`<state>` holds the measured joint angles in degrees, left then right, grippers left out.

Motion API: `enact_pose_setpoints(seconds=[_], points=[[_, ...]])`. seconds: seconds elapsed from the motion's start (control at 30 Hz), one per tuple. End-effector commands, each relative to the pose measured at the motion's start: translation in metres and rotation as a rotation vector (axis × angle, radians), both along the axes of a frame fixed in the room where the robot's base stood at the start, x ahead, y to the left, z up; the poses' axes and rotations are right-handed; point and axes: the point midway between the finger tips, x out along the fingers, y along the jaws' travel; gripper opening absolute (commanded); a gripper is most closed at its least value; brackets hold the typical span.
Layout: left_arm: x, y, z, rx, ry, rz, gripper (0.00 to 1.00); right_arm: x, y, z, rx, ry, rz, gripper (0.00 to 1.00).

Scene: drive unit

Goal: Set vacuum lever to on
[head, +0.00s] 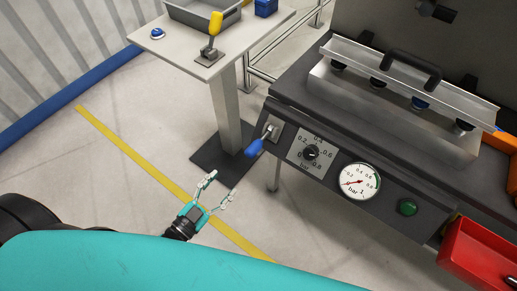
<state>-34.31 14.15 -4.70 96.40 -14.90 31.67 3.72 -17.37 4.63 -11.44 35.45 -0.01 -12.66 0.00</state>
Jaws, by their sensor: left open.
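A lever with a blue handle (254,147) sits on a small metal plate (272,129) at the left end of the machine's front panel. Its handle points down and to the left. A second lever with a yellow handle (215,23) stands upright on the side table. No label shows which of them is the vacuum lever. My left gripper (222,184) is open and empty, below and left of the blue handle and apart from it. My right gripper is not in view.
Right of the blue lever are a black dial (310,153), a pressure gauge (359,182) and a green button (407,207). A red bin (478,258) is at lower right. The side table (262,33) stands on a post behind my gripper. Floor around the gripper is clear.

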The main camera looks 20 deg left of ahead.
Motion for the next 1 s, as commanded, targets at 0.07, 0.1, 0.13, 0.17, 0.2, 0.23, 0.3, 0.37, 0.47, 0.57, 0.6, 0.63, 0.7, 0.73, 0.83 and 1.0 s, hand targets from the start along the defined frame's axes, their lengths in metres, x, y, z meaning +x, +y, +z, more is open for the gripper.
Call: enact_pose_setpoints(seconds=[0.07,0.1,0.13,0.17,0.2,0.23,0.3,0.37,0.47,0.57,0.6,0.63,0.7,0.73,0.83,1.0], points=[[0.016,-0.005,0.002,-0.001,-0.003,0.001,0.54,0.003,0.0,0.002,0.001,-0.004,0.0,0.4],[0.025,-0.008,0.002,-0.002,-0.004,0.001,0.54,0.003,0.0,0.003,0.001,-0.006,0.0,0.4],[0.031,-0.011,0.002,-0.002,-0.004,0.001,0.54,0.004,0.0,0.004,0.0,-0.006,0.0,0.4],[0.037,-0.013,0.002,-0.001,-0.003,0.001,0.54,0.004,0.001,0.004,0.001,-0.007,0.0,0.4],[0.046,-0.016,0.002,0.0,-0.004,0.001,0.54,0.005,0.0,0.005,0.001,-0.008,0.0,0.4],[0.052,-0.018,0.002,0.0,-0.004,0.001,0.54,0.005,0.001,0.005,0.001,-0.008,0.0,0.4],[0.067,-0.023,0.002,-0.001,-0.003,0.002,0.54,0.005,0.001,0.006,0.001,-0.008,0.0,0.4],[0.079,-0.028,0.001,-0.002,-0.002,0.001,0.54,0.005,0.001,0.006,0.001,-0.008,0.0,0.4],[0.099,-0.035,0.002,-0.001,-0.001,0.002,0.54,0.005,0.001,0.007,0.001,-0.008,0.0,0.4],[0.117,-0.042,0.001,-0.001,0.0,0.002,0.54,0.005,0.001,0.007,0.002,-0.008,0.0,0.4],[0.123,-0.044,0.001,-0.001,0.001,0.001,0.54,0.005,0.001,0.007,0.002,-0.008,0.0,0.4],[0.127,-0.045,0.001,0.0,0.001,0.001,0.54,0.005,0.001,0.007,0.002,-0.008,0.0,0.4],[0.135,-0.048,0.0,0.001,0.001,0.002,0.54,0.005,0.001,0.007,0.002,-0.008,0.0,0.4],[0.138,-0.049,0.0,0.0,0.001,0.001,0.54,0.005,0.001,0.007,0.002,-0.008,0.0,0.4],[0.144,-0.052,0.0,0.001,0.001,0.002,0.54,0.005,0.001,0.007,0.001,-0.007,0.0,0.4],[0.147,-0.053,-0.001,0.0,0.003,0.002,0.54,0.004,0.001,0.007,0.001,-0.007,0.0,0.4]])
